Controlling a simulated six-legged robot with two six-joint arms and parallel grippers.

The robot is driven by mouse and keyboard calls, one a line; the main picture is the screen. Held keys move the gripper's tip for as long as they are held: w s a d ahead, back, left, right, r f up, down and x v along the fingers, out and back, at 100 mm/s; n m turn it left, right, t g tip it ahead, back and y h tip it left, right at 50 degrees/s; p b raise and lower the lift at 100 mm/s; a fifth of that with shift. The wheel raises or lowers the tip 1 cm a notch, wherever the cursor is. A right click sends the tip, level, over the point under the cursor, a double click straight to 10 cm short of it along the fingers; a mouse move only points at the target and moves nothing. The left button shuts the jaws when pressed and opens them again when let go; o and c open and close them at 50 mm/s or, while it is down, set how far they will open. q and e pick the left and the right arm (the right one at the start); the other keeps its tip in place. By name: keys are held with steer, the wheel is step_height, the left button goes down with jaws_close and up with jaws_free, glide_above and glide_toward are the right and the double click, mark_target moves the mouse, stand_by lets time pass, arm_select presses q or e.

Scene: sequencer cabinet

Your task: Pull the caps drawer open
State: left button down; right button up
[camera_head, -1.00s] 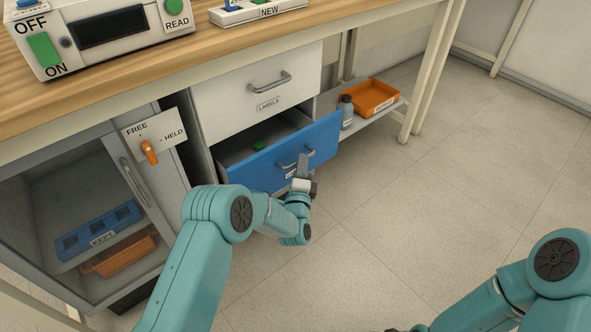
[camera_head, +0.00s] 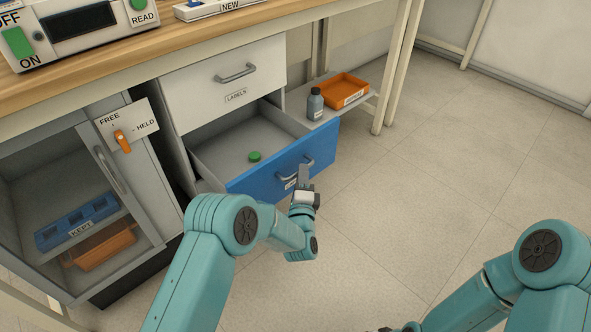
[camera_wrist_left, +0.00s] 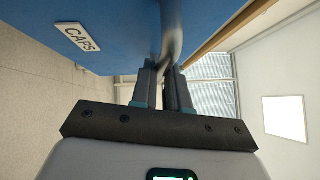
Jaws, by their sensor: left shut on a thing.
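The caps drawer has a blue front (camera_head: 262,178) and is pulled well out below the white labels drawer (camera_head: 222,84). A green cap (camera_head: 254,156) lies on its grey floor. My left gripper (camera_head: 303,172) is shut on the grey handle (camera_head: 322,158) of the blue front. In the left wrist view the fingers (camera_wrist_left: 166,82) close around the handle (camera_wrist_left: 172,30), with the CAPS label (camera_wrist_left: 82,37) on the blue panel (camera_wrist_left: 125,22).
A shelf right of the drawers holds a grey bottle (camera_head: 315,104) and an orange tray (camera_head: 342,89). The floor at right is clear.

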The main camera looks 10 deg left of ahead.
arm_select(q)
steer(key=shift+s+d+r, duration=0.1)
steer(key=shift+s+d, duration=0.7)
steer(key=shift+d, duration=0.3)
steer(key=shift+s+d+r, duration=0.1)
steer(key=shift+s+d, duration=0.7)
steer(key=shift+d, duration=0.3)
steer(key=c, duration=1.1)
jaws_free()
steer(key=shift+f, duration=0.1)
steer(key=s+p, duration=0.1)
steer(key=s, duration=0.3)
steer(key=s+d+f+p, duration=0.1)
steer(key=s, duration=0.3)
steer(key=s+p, duration=0.1)
steer(key=s, duration=0.3)
steer(key=shift+d+f, duration=0.15)
steer(key=shift+f, duration=0.2)
steer(key=shift+w, duration=0.1)
